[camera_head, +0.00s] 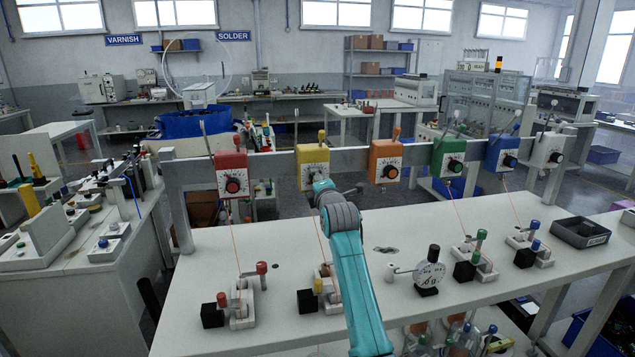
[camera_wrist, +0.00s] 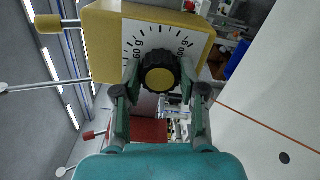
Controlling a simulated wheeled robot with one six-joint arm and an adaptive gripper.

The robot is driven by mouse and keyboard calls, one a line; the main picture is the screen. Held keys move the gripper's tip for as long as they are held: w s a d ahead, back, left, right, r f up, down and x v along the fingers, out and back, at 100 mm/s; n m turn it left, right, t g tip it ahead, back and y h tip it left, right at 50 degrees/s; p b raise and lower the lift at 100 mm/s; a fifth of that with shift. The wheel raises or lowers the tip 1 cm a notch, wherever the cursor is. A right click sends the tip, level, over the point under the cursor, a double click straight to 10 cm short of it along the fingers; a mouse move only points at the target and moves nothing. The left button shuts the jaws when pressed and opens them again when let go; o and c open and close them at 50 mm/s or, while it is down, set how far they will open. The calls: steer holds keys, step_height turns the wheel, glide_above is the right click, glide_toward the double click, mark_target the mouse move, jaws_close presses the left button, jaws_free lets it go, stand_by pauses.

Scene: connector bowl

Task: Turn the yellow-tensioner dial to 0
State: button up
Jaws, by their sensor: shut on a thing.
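The yellow tensioner (camera_head: 312,155) hangs on the grey rail in the head view, with my teal arm reaching up to it from below. In the wrist view the yellow tensioner (camera_wrist: 104,44) fills the top, turned sideways, with a white scale plate behind its dial. Its black dial (camera_wrist: 160,72) has a yellow centre. My gripper (camera_wrist: 160,88) is shut on the dial, one finger on each side. The dial's pointer mark cannot be made out. In the head view my wrist hides part of the dial and the gripper.
A red tensioner (camera_head: 231,174) hangs to the left and an orange one (camera_head: 385,161) to the right on the same rail (camera_head: 276,166). Green, blue and white ones hang further right. The white bench (camera_head: 420,226) below holds several spool stands, a round gauge (camera_head: 429,274) and a dark tray (camera_head: 581,232).

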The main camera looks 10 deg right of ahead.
steer(key=o, duration=1.1)
steer(key=shift+f, duration=0.1)
steer(key=shift+o, duration=0.2)
steer(key=s, duration=1.2)
